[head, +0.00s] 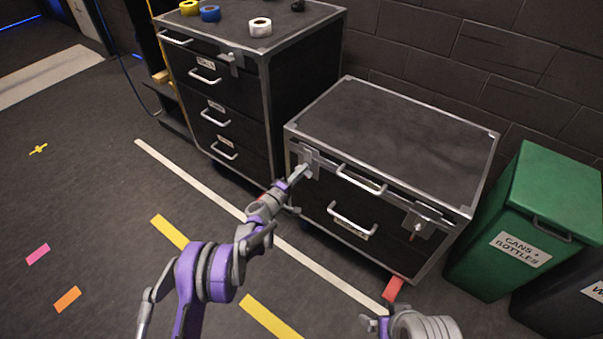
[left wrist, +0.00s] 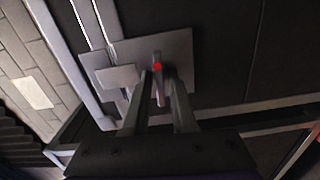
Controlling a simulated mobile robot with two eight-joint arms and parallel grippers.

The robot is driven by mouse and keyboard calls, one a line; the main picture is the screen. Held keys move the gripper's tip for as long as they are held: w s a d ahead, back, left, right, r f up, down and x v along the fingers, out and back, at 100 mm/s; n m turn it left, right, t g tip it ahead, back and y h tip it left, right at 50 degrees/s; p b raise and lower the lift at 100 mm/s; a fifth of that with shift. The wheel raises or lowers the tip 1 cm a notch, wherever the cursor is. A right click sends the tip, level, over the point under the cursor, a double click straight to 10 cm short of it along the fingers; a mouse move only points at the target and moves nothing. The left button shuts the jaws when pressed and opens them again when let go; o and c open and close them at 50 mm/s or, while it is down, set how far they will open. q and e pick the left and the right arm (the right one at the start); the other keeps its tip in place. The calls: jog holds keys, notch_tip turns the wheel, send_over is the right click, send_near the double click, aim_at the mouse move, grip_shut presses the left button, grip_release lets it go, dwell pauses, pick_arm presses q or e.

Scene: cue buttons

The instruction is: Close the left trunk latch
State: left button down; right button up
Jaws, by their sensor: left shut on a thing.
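The black trunk (head: 395,140) with metal edges stands at the right of the head view, its lid down. Its left latch (head: 312,155) is a metal plate on the front near the left corner. In the left wrist view the latch plate (left wrist: 182,48) carries a thin lever (left wrist: 160,88) with a red spot at its top. My left gripper (head: 300,174) is at this latch, its two fingers on either side of the lever and shut on it. The right latch (head: 420,220) is on the same front face. My right gripper (head: 372,324) shows only partly at the bottom edge.
A black drawer cabinet (head: 300,100) with tape rolls (head: 260,27) on top stands left of the trunk. A green bin (head: 535,210) stands right of it. A brick wall is behind. The floor in front is open, with coloured tape marks.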

pick_arm(q)
jog(key=shift+n, duration=0.6)
jog(key=c, duration=1)
grip_release()
jog(key=shift+o, duration=0.2)
jog(key=p+v, duration=0.1)
jog(key=v, duration=0.9)
jog(key=shift+s+a+p, duration=0.2)
jog(key=shift+s+p, duration=0.15)
jog(key=shift+r, duration=0.1)
